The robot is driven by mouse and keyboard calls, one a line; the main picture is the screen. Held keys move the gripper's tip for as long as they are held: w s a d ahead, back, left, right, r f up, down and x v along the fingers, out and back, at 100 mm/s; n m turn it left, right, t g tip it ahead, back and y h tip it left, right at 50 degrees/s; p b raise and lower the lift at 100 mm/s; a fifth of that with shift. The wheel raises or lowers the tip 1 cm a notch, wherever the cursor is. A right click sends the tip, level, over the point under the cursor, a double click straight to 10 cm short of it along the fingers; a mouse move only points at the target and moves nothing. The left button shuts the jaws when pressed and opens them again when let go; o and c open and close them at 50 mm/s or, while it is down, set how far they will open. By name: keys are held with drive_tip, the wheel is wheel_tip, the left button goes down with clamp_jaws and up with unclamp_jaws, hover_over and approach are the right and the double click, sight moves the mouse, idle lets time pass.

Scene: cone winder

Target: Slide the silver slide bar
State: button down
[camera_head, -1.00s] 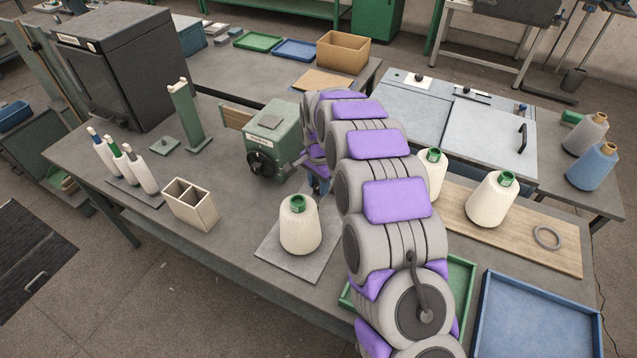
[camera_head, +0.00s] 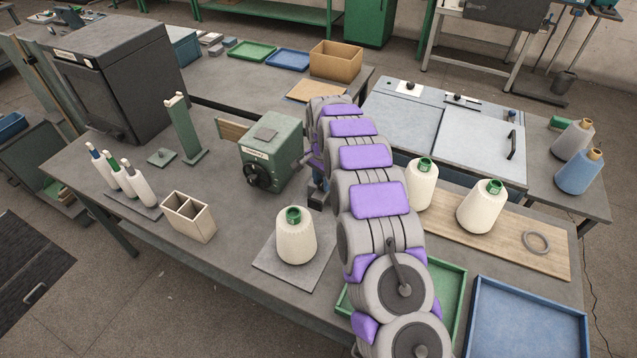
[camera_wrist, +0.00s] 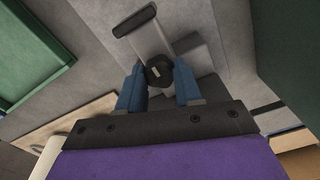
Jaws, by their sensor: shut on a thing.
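In the wrist view, my gripper (camera_wrist: 160,88) has two blue fingers, one on each side of a round dark knob (camera_wrist: 158,70), and is shut on it. A light grey bar (camera_wrist: 148,42), which looks like the silver slide bar, extends from the knob towards a dark handle-like piece (camera_wrist: 134,20). How the knob joins the bar is partly hidden. In the head view, my gripper (camera_head: 318,190) is down beside the green winder box (camera_head: 271,153), mostly hidden by my arm. The slide bar cannot be made out there.
A cream yarn cone (camera_head: 296,236) stands on a grey plate left of my arm. Two cones, one here (camera_head: 480,207), stand on a wooden board (camera_head: 510,245) to the right. A green tray (camera_head: 453,300) and blue tray (camera_head: 530,325) lie near the front. A beige divided box (camera_head: 188,217) stands left.

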sight(322, 181)
drive_tip(key=shift+w+r, duration=0.2)
drive_tip(key=shift+w, duration=0.1)
drive_tip(key=c, duration=0.8)
unclamp_jaws()
drive_tip(key=shift+f, duration=0.15)
drive_tip(key=shift+o, duration=0.2)
wheel_tip(322, 181, up, 17)
drive_tip(key=p, duration=0.2)
drive_tip(key=shift+p, duration=0.35)
drive_tip(key=shift+a, duration=0.1)
